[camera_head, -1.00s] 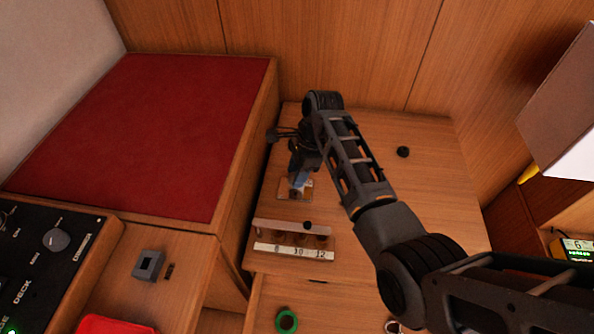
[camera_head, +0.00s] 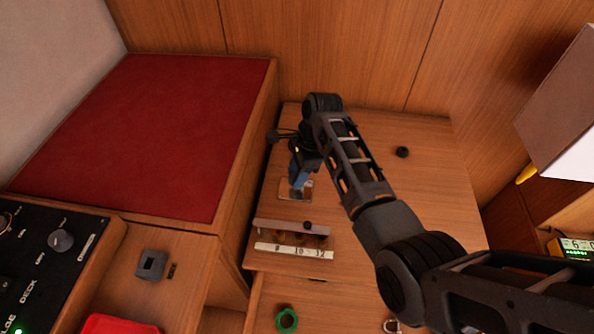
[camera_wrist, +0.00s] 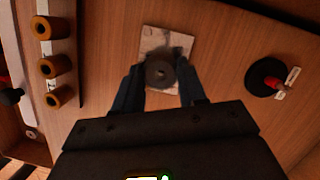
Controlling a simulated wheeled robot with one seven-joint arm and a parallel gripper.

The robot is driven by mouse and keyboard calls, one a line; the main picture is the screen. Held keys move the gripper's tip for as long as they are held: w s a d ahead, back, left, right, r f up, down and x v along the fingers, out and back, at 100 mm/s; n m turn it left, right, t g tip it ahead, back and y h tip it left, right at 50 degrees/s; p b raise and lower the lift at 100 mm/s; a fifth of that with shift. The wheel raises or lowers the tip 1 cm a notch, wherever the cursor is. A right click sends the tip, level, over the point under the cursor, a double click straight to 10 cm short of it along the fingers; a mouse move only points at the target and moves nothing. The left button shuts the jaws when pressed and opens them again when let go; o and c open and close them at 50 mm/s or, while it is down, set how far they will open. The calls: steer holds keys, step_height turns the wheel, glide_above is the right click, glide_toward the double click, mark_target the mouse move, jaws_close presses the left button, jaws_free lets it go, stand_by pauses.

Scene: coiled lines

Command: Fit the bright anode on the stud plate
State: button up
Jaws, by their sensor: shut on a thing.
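My gripper (camera_wrist: 161,88) is shut on a grey round anode (camera_wrist: 158,74) with a hole in its middle. In this shade the anode looks dark, so I cannot tell how bright it is. It is over the stud plate (camera_wrist: 152,38), a small pale square on the bench, and hides the plate's middle. I cannot tell whether the anode touches the plate or a stud. In the head view the stud plate (camera_head: 284,191) shows below my gripper (camera_head: 298,186), whose blue-grey fingers point down at it; the anode is hardly visible there.
A rack (camera_head: 262,226) with several ochre rings and a number strip stands in front of the plate. A black round item (camera_wrist: 260,88) with a red centre lies to the right in the wrist view. A raised red-topped box (camera_head: 150,130) borders the bench on the left.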

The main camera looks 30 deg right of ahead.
steer(key=shift+f+b, duration=0.5)
steer(key=shift+f, duration=0.5)
steer(key=shift+f, duration=0.3)
steer(key=shift+f+b, duration=0.5)
steer(key=shift+f, duration=0.05)
steer(key=o, duration=1.2)
step_height(320, 180, up, 4)
steer(key=p, duration=0.5)
steer(key=shift+r, duration=0.25)
steer(key=shift+r+b, duration=0.35)
steer(key=shift+r, duration=0.4)
